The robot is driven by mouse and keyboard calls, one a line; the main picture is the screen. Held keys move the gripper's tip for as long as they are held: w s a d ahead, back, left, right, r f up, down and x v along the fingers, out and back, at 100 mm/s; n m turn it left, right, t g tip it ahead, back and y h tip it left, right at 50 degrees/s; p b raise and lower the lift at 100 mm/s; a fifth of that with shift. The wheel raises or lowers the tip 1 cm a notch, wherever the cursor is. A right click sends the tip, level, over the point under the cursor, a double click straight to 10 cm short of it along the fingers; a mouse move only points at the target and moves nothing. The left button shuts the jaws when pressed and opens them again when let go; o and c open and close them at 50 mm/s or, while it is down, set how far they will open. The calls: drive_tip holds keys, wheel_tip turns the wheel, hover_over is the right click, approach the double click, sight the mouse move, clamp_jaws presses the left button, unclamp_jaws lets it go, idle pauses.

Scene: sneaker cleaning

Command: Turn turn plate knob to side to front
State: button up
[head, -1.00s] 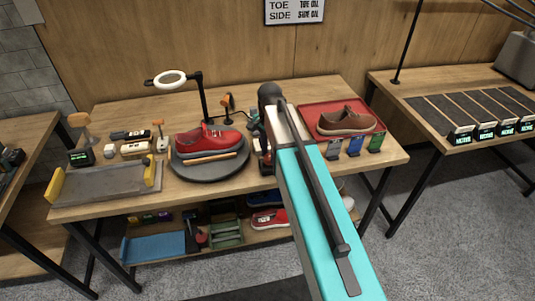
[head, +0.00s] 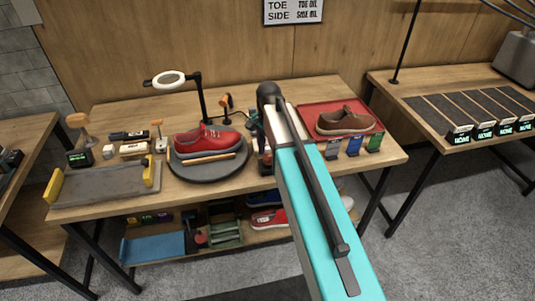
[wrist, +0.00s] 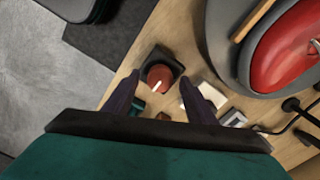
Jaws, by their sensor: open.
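A round red knob (wrist: 158,78) with a white pointer mark sits on a square black base, near the table edge in the wrist view. My gripper (wrist: 160,74) is open, with its two dark fingers on either side of the knob. I cannot tell whether they touch it. A grey round turn plate (wrist: 218,52) is at the upper right, bearing a red sneaker (wrist: 292,48).
Small white blocks (wrist: 205,92) lie close by the right finger. A ring lamp (head: 170,79) stands behind the turn plate. A red tray (head: 312,112) with a brown shoe (head: 345,122) is at the right. A grey mat (head: 100,182) lies at the left.

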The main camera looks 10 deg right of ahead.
sight(268, 157)
wheel_tip(268, 157, up, 14)
drive_tip(key=b, duration=0.3)
drive_tip(key=shift+f, duration=0.2)
idle(0.5)
drive_tip(key=shift+f, duration=0.1)
